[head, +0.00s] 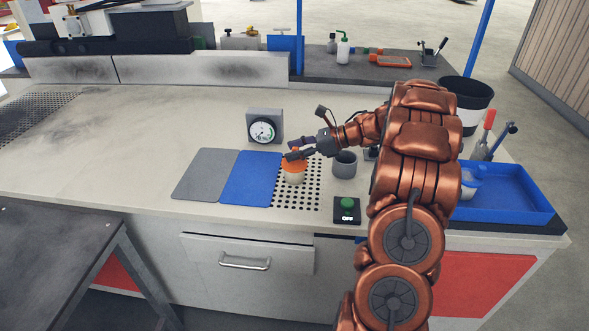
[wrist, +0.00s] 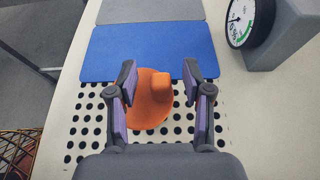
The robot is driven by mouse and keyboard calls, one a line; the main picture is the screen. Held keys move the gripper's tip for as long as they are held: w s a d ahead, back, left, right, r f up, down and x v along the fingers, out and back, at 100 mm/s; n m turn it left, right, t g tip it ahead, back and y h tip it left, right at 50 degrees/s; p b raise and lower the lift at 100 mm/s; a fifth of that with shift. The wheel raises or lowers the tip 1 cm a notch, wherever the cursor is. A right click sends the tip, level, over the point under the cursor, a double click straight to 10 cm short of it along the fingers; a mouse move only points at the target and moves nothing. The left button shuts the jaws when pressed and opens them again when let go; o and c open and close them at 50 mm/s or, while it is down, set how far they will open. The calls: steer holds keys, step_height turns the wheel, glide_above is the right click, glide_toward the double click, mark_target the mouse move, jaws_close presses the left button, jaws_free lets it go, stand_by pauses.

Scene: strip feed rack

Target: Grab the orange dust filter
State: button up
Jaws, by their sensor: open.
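The orange dust filter (wrist: 150,99) is a round orange piece with a raised knob, above the perforated plate. In the head view the orange filter (head: 293,164) shows with a pale, cup-like part below it. My gripper (wrist: 155,85) is open, with one finger on each side of the filter. The fingertips look apart from the knob in the wrist view. In the head view my gripper (head: 290,155) is right at the filter's top and hides part of it.
A blue mat (head: 250,180) and a grey mat (head: 205,175) lie left of the perforated plate (head: 300,196). A dial gauge (head: 264,127) stands behind. A grey cup (head: 344,165) and a green-button box (head: 347,210) are to the right. A blue tray (head: 520,205) is farther right.

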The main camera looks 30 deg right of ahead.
jaws_close()
stand_by(0.3)
stand_by(0.3)
